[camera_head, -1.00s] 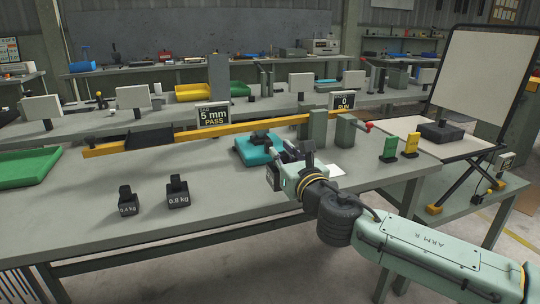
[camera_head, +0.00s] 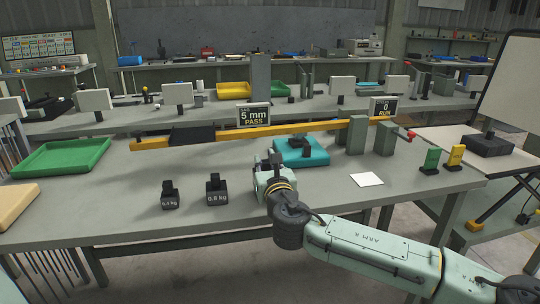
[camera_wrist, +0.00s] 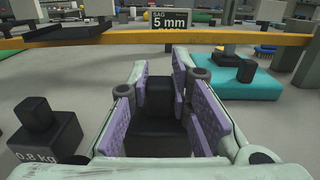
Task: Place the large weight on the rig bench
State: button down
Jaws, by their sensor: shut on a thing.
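My gripper (camera_head: 267,172) is low over the front grey bench (camera_head: 120,215), right of the 0.8 kg weight. In the wrist view my gripper (camera_wrist: 160,112) has its purple pads on both sides of a black large weight (camera_wrist: 157,128) with an upright handle. Its label is hidden, and I cannot tell whether it touches the bench. The black 0.8 kg weight (camera_head: 216,190) stands upright to the left and also shows in the wrist view (camera_wrist: 45,138). The smaller 0.4 kg weight (camera_head: 170,197) stands left of it.
A yellow beam (camera_head: 290,128) crosses behind my gripper, with a "5 mm PASS" display (camera_head: 253,115). A green tray (camera_head: 62,157) is at left. Grey posts (camera_head: 357,135) stand at right. Bench space left of the weights is clear.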

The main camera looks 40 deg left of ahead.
jog(key=shift+f, duration=0.6)
jog(key=shift+f, duration=0.1)
jog(key=c, duration=1.9)
grip_release()
jog(key=shift+f, duration=0.2)
jog(key=o, duration=0.4)
jog(key=shift+o, duration=0.2)
jog(key=shift+r, duration=0.15)
